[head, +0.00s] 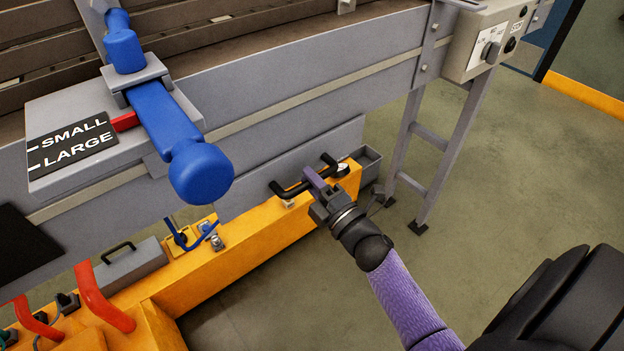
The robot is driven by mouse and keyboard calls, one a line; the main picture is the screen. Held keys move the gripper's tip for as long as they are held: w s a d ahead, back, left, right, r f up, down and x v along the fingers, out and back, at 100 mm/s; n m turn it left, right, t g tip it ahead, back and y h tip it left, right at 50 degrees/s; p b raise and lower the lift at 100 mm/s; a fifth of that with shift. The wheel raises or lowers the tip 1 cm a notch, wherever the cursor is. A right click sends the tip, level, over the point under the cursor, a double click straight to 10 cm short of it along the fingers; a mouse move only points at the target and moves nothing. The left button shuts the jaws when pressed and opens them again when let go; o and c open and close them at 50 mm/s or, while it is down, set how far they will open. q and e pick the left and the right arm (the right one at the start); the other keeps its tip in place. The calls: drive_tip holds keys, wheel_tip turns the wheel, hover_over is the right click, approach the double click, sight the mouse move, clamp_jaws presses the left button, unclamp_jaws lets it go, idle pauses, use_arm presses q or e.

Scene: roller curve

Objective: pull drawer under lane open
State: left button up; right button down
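Under the lane, a long orange front (258,228) carries a black bar handle (290,190) near its right end. A grey open-topped tray end (371,158) shows behind that right end, but I cannot tell how far the drawer is out. My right gripper (316,180) is at the handle, with a purple finger lying across the bar. The far finger is hidden, so I cannot tell whether it is closed on the bar. My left gripper is out of view.
A blue lever (165,120) juts out above the orange front, beside a SMALL/LARGE plate (72,146). A grey box with a black handle (130,262) and red bent handles (100,300) stand at left. Grey lane legs (440,150) stand at right. Floor in front is clear.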

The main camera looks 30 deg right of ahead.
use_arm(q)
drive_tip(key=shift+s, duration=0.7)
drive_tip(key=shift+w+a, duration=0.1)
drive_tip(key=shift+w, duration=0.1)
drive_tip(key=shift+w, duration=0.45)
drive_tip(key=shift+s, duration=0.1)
